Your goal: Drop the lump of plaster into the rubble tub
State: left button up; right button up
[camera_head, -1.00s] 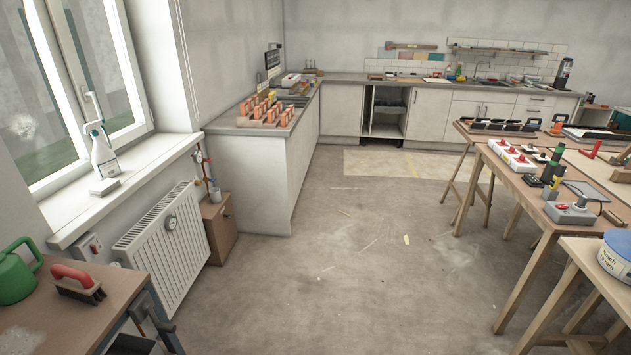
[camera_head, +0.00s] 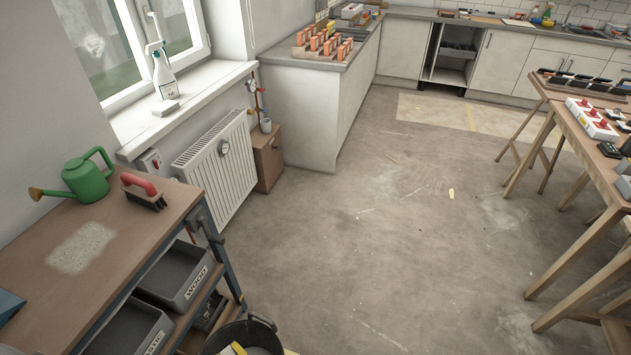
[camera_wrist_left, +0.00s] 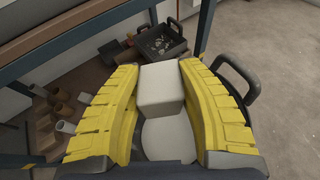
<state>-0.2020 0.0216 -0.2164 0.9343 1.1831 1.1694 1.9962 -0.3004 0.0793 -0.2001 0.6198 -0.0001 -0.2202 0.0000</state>
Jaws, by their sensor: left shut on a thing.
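The lump of plaster (camera_wrist_left: 162,92) is a pale grey, blocky piece between the yellow fingers of my left gripper (camera_wrist_left: 163,100) in the left wrist view. The gripper is shut on it. A rounded pale shape shows just below the block; I cannot tell whether it belongs to the lump. The black rubble tub (camera_head: 215,341) is cut off by the bottom edge of the head view, and a yellow finger shows over it. The tub's dark handle (camera_wrist_left: 238,77) shows beside the right finger in the wrist view; most of the tub is hidden there. My right gripper is not in view.
A workbench (camera_head: 130,232) at the left holds a green watering can (camera_head: 88,180) and a red-handled brush (camera_head: 143,190). Grey bins, one labelled WOOD (camera_head: 182,272), sit under it. A radiator (camera_head: 215,170) stands by the wall. The middle floor is clear; trestle tables stand right.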

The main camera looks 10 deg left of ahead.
pick_arm(q)
jog(key=shift+f, duration=1.3)
jog(key=o, duration=1.3)
jog(key=shift+c, duration=0.2)
jog(key=shift+s, duration=0.1)
jog(key=v, duration=1.1)
jog(key=shift+s+d+r, duration=0.15)
jog(key=shift+s+d, duration=0.1)
